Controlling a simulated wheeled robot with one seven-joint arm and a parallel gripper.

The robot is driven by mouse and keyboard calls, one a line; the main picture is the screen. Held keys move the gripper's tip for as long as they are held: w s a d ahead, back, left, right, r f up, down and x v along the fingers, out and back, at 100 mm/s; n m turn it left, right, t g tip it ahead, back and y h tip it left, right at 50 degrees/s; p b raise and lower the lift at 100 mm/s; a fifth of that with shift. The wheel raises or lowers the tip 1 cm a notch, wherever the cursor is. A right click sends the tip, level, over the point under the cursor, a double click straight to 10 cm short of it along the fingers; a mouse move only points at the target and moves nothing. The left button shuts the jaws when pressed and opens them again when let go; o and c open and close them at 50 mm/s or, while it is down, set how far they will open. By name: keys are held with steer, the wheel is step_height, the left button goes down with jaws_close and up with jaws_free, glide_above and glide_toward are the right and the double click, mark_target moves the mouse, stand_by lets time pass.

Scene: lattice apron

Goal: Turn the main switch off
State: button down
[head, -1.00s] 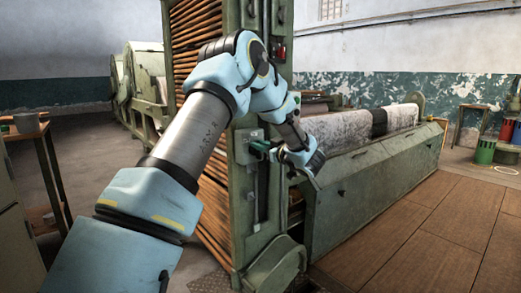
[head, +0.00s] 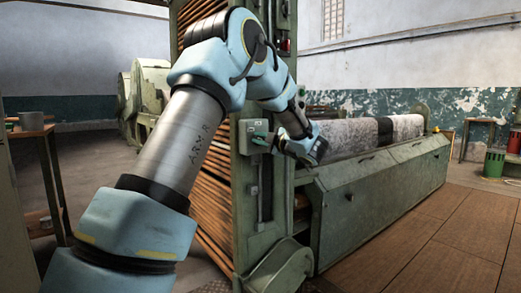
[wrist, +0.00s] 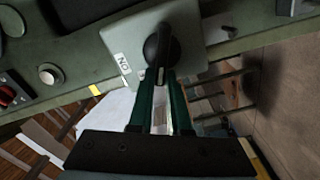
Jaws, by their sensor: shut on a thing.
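The main switch is a black rotary knob (wrist: 160,45) on a pale grey box, with an "ON" label (wrist: 123,63) beside it in the wrist view. In the head view its box (head: 252,131) is on the side of the green machine post. My gripper (wrist: 161,82) has its green fingers closed on the knob's near end, where a small white mark shows. In the head view my gripper (head: 262,139) is at the box front, and the knob is hidden there.
A red button (wrist: 8,95) and a round pale button (wrist: 49,74) sit on a panel left of the switch. A long green machine trough (head: 375,190) extends right. A wooden table (head: 35,135) stands at left. Plank floor (head: 420,240) at front right is clear.

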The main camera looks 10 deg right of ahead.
steer(key=n+b, duration=0.2)
steer(key=f+n+b, duration=0.1)
steer(key=n+b, duration=0.1)
steer(key=b, duration=0.1)
steer(key=shift+a+f+n+b, duration=0.1)
steer(key=shift+f+n+b, duration=0.05)
steer(key=shift+n+b, duration=0.15)
stand_by(0.4)
steer(key=c, duration=0.9)
jaws_free()
steer(key=shift+o, duration=0.2)
steer(key=p+v, duration=0.1)
steer(key=v, duration=1)
steer(key=shift+w, duration=0.1)
